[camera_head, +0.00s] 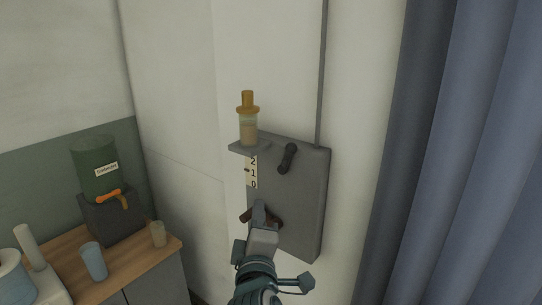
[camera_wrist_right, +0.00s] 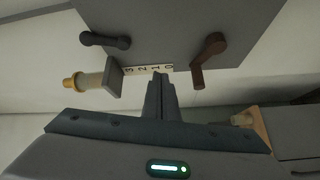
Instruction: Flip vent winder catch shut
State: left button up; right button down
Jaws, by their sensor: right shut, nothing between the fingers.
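A grey winder box (camera_head: 300,220) is fixed to the wall. It carries a short black lever (camera_head: 288,158) near its top and a dark brown crank-like handle (camera_head: 246,215) lower down. Which of them is the catch I cannot tell. In the right wrist view the black lever (camera_wrist_right: 104,40) is at the left and the brown handle (camera_wrist_right: 207,55) at the right. My right gripper (camera_head: 259,206) is shut and empty in front of the box's lower part, hiding some of the brown handle. In the wrist view its fingertips (camera_wrist_right: 160,80) sit between lever and handle, apart from both. My left gripper is out of view.
A small shelf (camera_head: 240,148) on the box's upper left holds an amber-topped bottle (camera_head: 248,122), above a number strip (camera_head: 252,172). A blue curtain (camera_head: 460,150) hangs at right. At lower left, a counter (camera_head: 72,242) holds a green dispenser (camera_head: 95,165) and cups.

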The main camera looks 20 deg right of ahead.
jog(key=m+t+h, duration=0.1)
jog(key=m+h, duration=0.1)
send_near(288, 157)
jog(key=a, duration=0.2)
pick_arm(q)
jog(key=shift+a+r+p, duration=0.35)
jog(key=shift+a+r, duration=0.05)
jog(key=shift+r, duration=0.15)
pick_arm(e)
jog(key=shift+s+a+r, duration=0.15)
jog(key=shift+s+r, duration=0.05)
jog(key=shift+r, duration=0.3)
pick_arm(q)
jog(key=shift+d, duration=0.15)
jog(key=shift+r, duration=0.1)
pick_arm(e)
jog(key=shift+w, duration=0.15)
jog(key=p+x, duration=0.4)
jog(key=x, duration=0.5)
jog(key=shift+w+r+p, duration=0.15)
jog(key=shift+w+p, duration=0.2)
jog(key=shift+p, duration=0.05)
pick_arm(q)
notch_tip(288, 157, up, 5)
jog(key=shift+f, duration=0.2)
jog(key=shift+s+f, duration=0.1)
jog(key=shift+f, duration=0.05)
pick_arm(e)
jog(key=shift+d, duration=0.2)
